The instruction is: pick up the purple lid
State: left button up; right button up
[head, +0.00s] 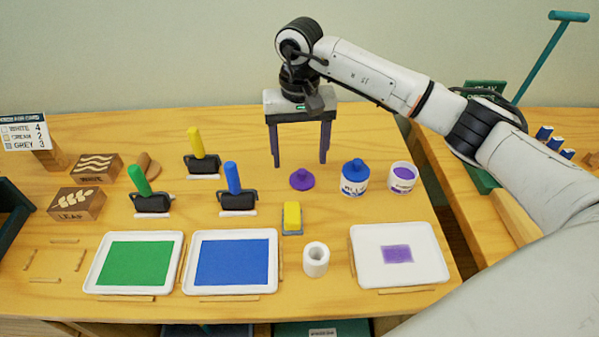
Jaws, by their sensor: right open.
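The purple lid (302,179) lies on the wooden table, left of a white jar with a blue lid (355,177). It has a small raised knob on top. An open white jar with purple paint (402,178) stands further right. My right gripper (300,164) points down above and behind the purple lid. Its two dark fingers are spread apart with nothing between them, and the lid is in front of and below their tips in the picture. My left gripper does not show.
Trays of green (90,283), blue (189,285) and purple (440,270) paint line the front. A yellow sponge (292,216) and a white roll (316,261) stand between. Three handled tools and wooden blocks (77,204) occupy the left. Bare table surrounds the lid's left side.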

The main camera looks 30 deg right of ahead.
aim_at(303, 171)
jog(key=f, duration=0.4)
jog(key=d+f+p, duration=0.1)
jog(key=f, duration=0.1)
jog(key=shift+w+f, duration=0.25)
jog(key=c, duration=1.2)
jog(key=shift+r, duration=0.2)
